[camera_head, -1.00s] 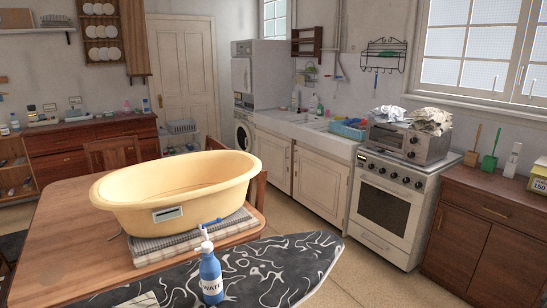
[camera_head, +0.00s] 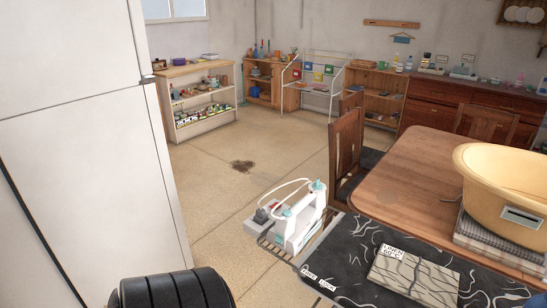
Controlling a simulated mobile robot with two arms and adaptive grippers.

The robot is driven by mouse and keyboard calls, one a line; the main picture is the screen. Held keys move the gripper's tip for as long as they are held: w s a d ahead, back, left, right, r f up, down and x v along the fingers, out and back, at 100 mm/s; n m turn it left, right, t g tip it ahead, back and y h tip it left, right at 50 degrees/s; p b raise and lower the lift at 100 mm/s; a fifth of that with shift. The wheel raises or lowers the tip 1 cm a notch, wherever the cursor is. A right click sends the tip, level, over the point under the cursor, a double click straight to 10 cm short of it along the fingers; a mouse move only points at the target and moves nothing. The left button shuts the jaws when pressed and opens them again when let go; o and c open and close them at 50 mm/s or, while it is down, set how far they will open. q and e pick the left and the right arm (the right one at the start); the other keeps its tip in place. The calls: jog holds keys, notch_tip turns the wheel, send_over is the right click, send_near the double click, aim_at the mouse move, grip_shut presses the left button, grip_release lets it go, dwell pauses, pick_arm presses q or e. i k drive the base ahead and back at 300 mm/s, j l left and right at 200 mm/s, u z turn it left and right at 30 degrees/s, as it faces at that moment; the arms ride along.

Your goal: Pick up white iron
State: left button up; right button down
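The white iron (camera_head: 299,222) with teal parts stands on a rest at the left end of the ironing board (camera_head: 345,268), which has a black and white marbled cover. A white cord loops above it. Neither of my grippers shows clearly; a black ribbed cylinder (camera_head: 172,290) at the bottom left looks like part of my arm. No fingers are visible, so nothing touches the iron in this view.
A tall white fridge (camera_head: 95,130) stands close on the left. The wooden table (camera_head: 415,180) holds a yellow tub (camera_head: 500,190) on the right, with chairs behind it. A folded cloth (camera_head: 412,276) lies on the board.

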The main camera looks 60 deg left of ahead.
aim_at(296, 230)
jog(key=u, duration=1.75)
